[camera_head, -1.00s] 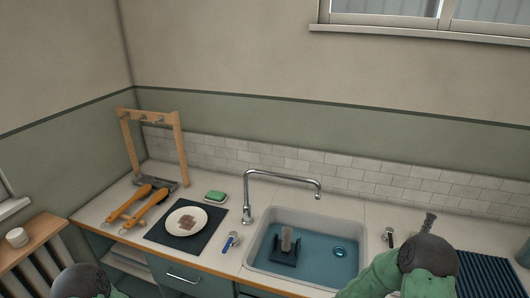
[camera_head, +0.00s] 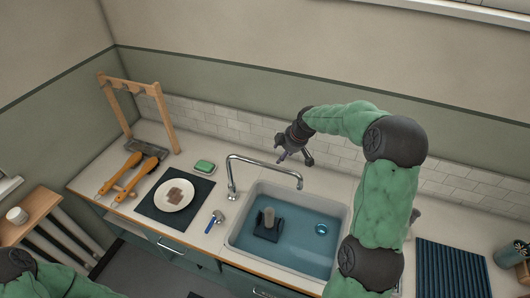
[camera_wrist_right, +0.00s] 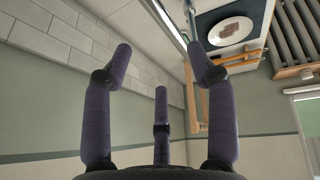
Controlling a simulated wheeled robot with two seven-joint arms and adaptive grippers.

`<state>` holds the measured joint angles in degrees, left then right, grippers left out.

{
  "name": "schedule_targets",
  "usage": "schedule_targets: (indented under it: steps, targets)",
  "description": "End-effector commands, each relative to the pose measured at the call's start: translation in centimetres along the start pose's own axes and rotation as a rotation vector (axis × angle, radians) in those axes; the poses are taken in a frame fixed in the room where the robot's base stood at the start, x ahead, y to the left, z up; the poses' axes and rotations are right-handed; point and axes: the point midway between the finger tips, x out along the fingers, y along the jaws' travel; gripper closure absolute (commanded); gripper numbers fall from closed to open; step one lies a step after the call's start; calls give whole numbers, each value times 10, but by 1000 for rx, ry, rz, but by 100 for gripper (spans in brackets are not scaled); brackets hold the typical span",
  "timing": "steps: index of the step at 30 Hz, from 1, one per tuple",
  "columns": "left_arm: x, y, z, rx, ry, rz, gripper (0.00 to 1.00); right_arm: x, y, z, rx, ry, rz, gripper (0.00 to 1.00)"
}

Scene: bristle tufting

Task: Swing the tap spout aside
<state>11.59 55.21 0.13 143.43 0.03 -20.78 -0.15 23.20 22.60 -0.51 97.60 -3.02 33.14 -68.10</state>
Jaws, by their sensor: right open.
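The chrome tap (camera_head: 262,162) stands at the back left of the sink, and its spout reaches right over the basin. A shiny bar (camera_wrist_right: 166,24), seemingly the tap spout, shows between my fingers in the right wrist view. My right gripper (camera_head: 294,157) is behind and above the spout's right end, with its fingers pointing down toward it. In the right wrist view my right gripper (camera_wrist_right: 160,50) has its fingers spread and holds nothing. Whether a finger touches the spout cannot be told. My left gripper is out of view.
The sink (camera_head: 237,216) holds bluish water and a dark stand (camera_head: 266,233) with a grey upright piece. A blue-handled tool (camera_head: 214,220), a plate (camera_head: 174,196) on a dark mat, a green sponge (camera_head: 204,166) and a wooden rack (camera_head: 165,120) lie left. A ribbed mat (camera_head: 450,270) lies right.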

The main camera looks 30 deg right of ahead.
Motion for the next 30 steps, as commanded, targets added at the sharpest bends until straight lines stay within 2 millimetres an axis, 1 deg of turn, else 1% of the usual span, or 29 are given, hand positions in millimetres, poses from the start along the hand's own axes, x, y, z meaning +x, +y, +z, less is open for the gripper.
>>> schedule_targets:
  steps: [5, 12, 18, 24, 30]
  targets:
    - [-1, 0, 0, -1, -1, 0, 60, 19, -1, 1, -1, -2, -4, 43]
    - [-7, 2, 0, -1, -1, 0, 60, 62, -1, 1, 0, -2, -4, 43]
    - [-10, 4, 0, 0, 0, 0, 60, 90, -1, 0, 0, -1, -2, 43]
    - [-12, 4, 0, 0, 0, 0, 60, 105, -1, 0, 0, -1, -1, 43]
    - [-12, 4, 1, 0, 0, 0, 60, 108, -1, 0, 0, 0, 0, 43]
